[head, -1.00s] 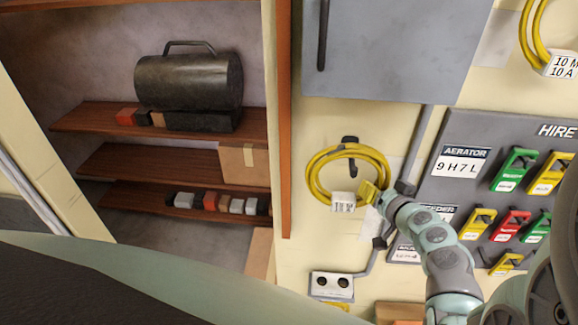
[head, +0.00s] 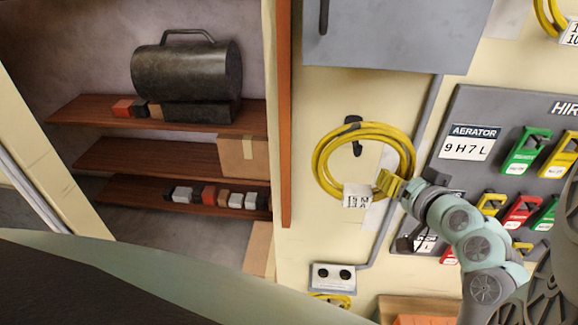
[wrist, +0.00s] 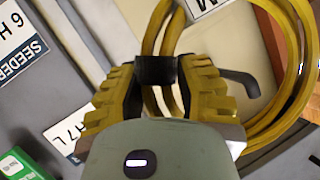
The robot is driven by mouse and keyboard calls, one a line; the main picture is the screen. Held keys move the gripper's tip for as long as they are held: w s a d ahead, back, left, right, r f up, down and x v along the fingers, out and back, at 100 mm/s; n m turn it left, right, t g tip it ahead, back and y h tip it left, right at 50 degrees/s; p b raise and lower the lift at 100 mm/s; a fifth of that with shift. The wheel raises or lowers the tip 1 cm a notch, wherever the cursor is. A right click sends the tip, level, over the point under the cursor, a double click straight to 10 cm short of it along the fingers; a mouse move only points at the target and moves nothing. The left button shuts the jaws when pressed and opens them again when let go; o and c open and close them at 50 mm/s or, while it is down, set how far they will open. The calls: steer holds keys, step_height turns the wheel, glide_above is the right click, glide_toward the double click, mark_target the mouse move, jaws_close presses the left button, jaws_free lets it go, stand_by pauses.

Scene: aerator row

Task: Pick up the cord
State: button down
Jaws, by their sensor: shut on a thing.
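The cord (head: 324,177) is a coiled yellow cable with a white label (head: 356,196) at its lower part. In the head view it is in front of the wall, and its upper strands cross a black hook (head: 353,122). I cannot tell whether it still rests on the hook. My gripper (head: 388,183), with yellow fingers, is at the coil's right side. In the wrist view my gripper (wrist: 157,80) is shut on the cord at a black band, and the strands (wrist: 290,60) loop away to the right. The hook's black arm (wrist: 240,82) shows beside the fingers.
A grey board (head: 470,105) with colored tags is right of the cord. A grey cabinet (head: 390,35) is above. A socket box (head: 333,277) is below. Another yellow cord (head: 548,22) is at the top right. Shelves (head: 160,120) with a dark heater stand left.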

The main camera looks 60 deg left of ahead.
steer(key=s+d+r, duration=0.1)
steer(key=s+d, duration=0.3)
steer(key=d, duration=0.3)
steer(key=shift+s+d, duration=0.25)
steer(key=shift+d, duration=0.15)
stand_by(0.4)
steer(key=shift+s, duration=0.1)
stand_by(0.5)
